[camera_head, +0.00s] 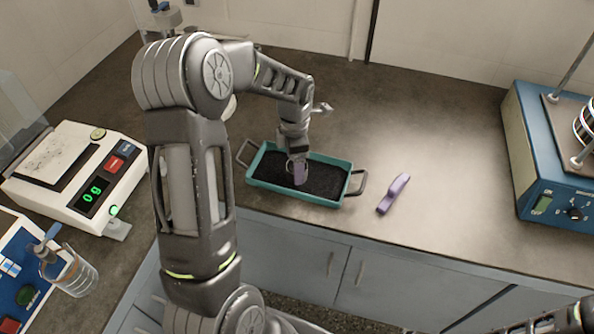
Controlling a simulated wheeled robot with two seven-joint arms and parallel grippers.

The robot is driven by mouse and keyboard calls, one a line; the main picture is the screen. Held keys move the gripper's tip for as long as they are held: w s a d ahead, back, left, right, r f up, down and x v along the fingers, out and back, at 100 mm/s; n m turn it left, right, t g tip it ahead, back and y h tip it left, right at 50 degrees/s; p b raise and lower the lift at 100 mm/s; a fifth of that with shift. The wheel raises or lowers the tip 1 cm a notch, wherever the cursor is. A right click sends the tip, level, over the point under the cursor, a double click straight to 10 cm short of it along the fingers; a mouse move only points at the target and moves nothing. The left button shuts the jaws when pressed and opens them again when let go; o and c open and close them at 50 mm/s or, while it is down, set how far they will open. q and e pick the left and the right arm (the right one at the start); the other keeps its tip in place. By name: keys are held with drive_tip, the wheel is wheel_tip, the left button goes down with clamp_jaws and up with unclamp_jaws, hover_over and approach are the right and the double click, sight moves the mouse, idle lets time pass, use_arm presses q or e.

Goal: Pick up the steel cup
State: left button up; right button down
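I cannot make out the steel cup with certainty. A pale rounded edge (230,106) shows just behind my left arm's upper link, mostly hidden by it, and I cannot tell what it belongs to. My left gripper (298,168) points down over the teal tray (338,163) of dark grains. My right gripper is out of view; only part of my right arm shows at the bottom right corner.
A purple tool (393,194) lies right of the tray. A white balance (75,170) stands at the left, with a glass beaker (70,273) and a blue device (18,270) below it. The blue sieve shaker (550,165) stands at the right. The counter between tray and shaker is mostly clear.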

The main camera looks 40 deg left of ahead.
use_arm(q)
wheel_tip(320, 180, down, 2)
drive_tip(key=shift+f, duration=0.1)
drive_tip(key=shift+c, duration=0.5)
drive_tip(key=c, duration=1.5)
